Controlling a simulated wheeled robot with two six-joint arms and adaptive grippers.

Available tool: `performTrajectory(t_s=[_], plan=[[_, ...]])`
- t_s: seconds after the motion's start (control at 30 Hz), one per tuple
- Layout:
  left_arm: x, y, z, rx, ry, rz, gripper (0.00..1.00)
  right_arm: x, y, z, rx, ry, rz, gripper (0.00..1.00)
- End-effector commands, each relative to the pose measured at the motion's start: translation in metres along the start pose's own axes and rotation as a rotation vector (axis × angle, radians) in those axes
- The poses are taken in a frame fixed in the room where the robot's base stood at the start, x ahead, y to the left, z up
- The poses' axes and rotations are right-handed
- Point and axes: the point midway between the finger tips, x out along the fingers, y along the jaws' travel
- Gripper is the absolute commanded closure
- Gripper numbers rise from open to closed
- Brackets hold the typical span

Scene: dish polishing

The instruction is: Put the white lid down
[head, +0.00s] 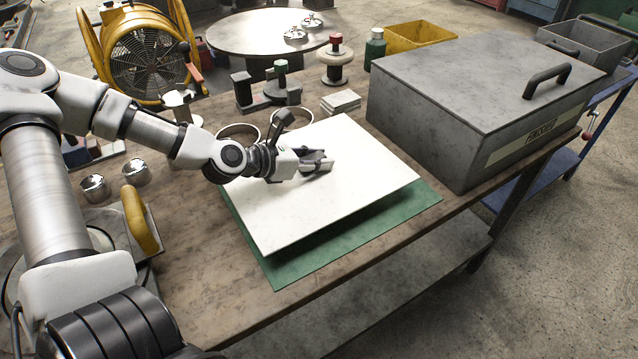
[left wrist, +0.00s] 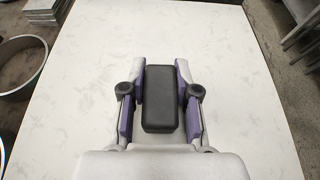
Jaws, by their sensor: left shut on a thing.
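The white lid (head: 330,195) is a flat, square white panel over the green mat (head: 330,258) on the workbench. Its surface fills most of the left wrist view (left wrist: 235,75). A dark block handle (left wrist: 160,105) stands on the lid's top. My left gripper (head: 316,163) is shut on this handle, with a purple-padded finger on each side in the left wrist view. The lid looks slightly raised above the mat, but contact underneath is hidden. The mat shows along the lid's front and right edges. My right gripper is not in view.
A large grey box (head: 470,85) with a handle stands right of the lid. Round rings (head: 238,131), a stack of white tiles (head: 341,101) and a red-topped spool (head: 335,62) stand behind it. Small metal cups (head: 95,188) and a yellow-handled tool (head: 140,218) lie left.

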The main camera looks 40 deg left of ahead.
Motion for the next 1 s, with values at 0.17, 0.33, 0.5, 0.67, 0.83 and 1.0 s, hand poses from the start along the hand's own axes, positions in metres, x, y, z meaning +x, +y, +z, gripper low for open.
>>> performTrajectory(t_s=[0.17,0.33,0.5,0.67,0.83,1.0], plan=[[0.012,0.000,-0.030,0.003,0.002,0.000,1.00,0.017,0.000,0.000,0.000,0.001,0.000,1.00],[0.017,0.000,-0.040,0.001,-0.002,-0.001,1.00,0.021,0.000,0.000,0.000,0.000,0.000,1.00],[0.016,0.000,-0.038,0.000,-0.003,0.000,1.00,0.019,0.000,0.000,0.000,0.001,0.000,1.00],[0.017,0.000,-0.040,0.000,-0.001,-0.001,0.49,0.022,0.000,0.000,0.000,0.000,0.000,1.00],[0.017,0.000,-0.040,0.000,-0.001,-0.001,0.45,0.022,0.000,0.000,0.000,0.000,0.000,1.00],[0.016,0.000,-0.038,0.000,-0.001,-0.001,0.45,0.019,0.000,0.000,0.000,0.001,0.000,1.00]])
